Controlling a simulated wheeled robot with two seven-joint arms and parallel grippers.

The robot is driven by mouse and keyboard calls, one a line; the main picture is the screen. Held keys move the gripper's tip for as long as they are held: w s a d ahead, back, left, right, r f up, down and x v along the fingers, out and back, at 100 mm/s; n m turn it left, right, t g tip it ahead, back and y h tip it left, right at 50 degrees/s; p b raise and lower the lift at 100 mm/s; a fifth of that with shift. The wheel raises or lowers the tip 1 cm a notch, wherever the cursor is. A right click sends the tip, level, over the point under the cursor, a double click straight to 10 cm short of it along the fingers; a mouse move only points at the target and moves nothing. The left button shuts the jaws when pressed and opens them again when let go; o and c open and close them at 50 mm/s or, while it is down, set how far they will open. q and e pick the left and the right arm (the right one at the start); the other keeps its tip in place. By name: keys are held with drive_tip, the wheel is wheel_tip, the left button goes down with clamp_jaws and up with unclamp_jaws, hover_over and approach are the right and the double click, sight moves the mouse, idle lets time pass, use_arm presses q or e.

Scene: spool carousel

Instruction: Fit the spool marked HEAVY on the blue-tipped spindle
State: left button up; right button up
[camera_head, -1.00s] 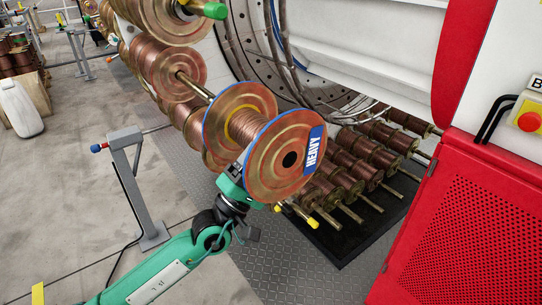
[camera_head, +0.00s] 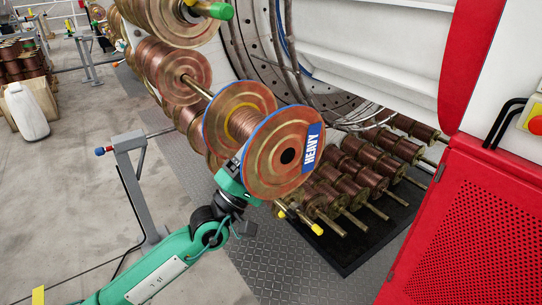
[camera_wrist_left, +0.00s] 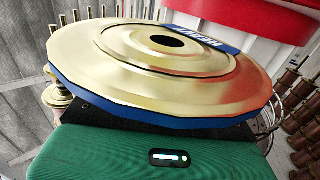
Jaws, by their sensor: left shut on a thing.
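The HEAVY spool (camera_head: 270,175) is copper-coloured with blue rims and a blue HEAVY label (camera_head: 312,146). My left gripper (camera_head: 232,182) is shut on its lower left side and holds it tilted in front of the machine. In the left wrist view the spool's flange (camera_wrist_left: 165,60) fills the middle above my gripper (camera_wrist_left: 155,115), its centre hole empty on this side. A bare brass spindle (camera_head: 197,87) runs from a mounted spool to behind the HEAVY spool. Its tip is hidden, so I cannot tell its colour or whether it enters the bore. My right gripper is out of view.
A green-tipped spindle (camera_head: 212,10) is above and a yellow-tipped one (camera_head: 315,227) below. A grey stand (camera_head: 135,185) with a blue-and-red-ended bar is at left. Several loaded spindles (camera_head: 350,170) lie lower right. A red perforated cabinet (camera_head: 465,220) stands at right.

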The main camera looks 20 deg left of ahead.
sight(234, 138)
use_arm(q)
drive_tip(key=shift+w+a+r+b, duration=0.35)
drive_tip(key=shift+a+b, duration=0.2)
drive_tip(key=shift+a, duration=0.1)
idle(0.4)
drive_tip(key=shift+w+a+f+b, duration=0.1)
drive_tip(key=shift+w+a+b, duration=0.2)
drive_tip(key=shift+b, duration=0.2)
drive_tip(key=shift+w+a+b, duration=0.5)
drive_tip(key=shift+a+b, duration=0.15)
drive_tip(key=shift+b, duration=0.15)
drive_tip(key=shift+w+a+b, duration=0.45)
drive_tip(key=shift+a+b, duration=0.2)
drive_tip(key=shift+b, duration=0.15)
drive_tip(key=shift+w+a+b, duration=0.7)
drive_tip(key=shift+a+b, duration=0.2)
drive_tip(key=shift+b, duration=0.45)
drive_tip(key=shift+w+a+b, duration=0.65)
drive_tip(key=shift+a+b, duration=0.2)
drive_tip(key=shift+b, duration=0.5)
drive_tip(key=shift+w+a, duration=0.15)
drive_tip(key=shift+a, duration=0.05)
drive_tip(key=shift+b, duration=0.35)
